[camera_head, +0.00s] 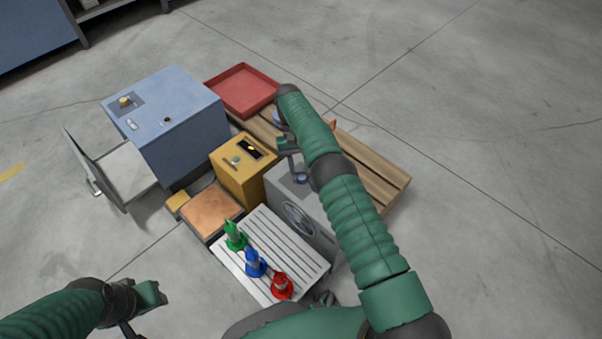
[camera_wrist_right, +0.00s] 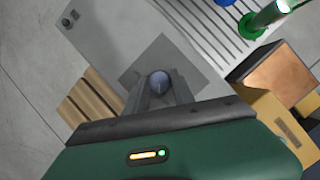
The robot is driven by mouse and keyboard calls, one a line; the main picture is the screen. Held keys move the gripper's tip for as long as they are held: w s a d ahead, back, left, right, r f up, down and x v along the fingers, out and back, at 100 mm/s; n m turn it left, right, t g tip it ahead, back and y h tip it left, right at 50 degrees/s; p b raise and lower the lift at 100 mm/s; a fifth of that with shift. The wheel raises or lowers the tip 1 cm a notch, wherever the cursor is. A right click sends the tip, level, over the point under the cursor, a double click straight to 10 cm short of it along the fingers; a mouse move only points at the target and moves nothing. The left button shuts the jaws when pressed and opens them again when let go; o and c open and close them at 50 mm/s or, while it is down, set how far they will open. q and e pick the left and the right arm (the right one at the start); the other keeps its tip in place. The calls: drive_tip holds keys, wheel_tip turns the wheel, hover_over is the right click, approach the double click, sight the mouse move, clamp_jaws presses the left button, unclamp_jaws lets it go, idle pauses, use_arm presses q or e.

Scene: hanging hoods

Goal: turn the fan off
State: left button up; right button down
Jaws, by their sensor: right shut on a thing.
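The fan is a grey box with a round grille (camera_head: 299,221) on its front, standing in the middle of the head view. A round blue-grey knob (camera_wrist_right: 160,81) sits on a darker square plate (camera_wrist_right: 196,73) on its top; it also shows in the head view (camera_head: 301,179). My right gripper (camera_head: 296,173) reaches down from above, with its fingers at the knob. In the right wrist view the gripper (camera_wrist_right: 161,93) is shut on the knob. My left gripper (camera_head: 154,296) is at the lower left, away from the fan; its fingers are too unclear to judge.
A yellow box (camera_head: 243,172) stands left of the fan. A white slatted rack (camera_head: 290,244) in front holds green, blue and red cones. A blue cabinet (camera_head: 185,125) with an open door, a red tray (camera_head: 243,88) and a wooden pallet (camera_head: 375,168) are nearby.

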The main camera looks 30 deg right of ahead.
use_arm(q)
drive_tip(key=shift+r+p, duration=0.55)
drive_tip(key=shift+r, duration=0.15)
use_arm(e)
drive_tip(key=shift+w+r+n+h, duration=0.15)
drive_tip(key=shift+n+h, duration=0.35)
drive_tip(key=shift+n, duration=0.7)
drive_tip(key=c, duration=1.1)
unclamp_jaws()
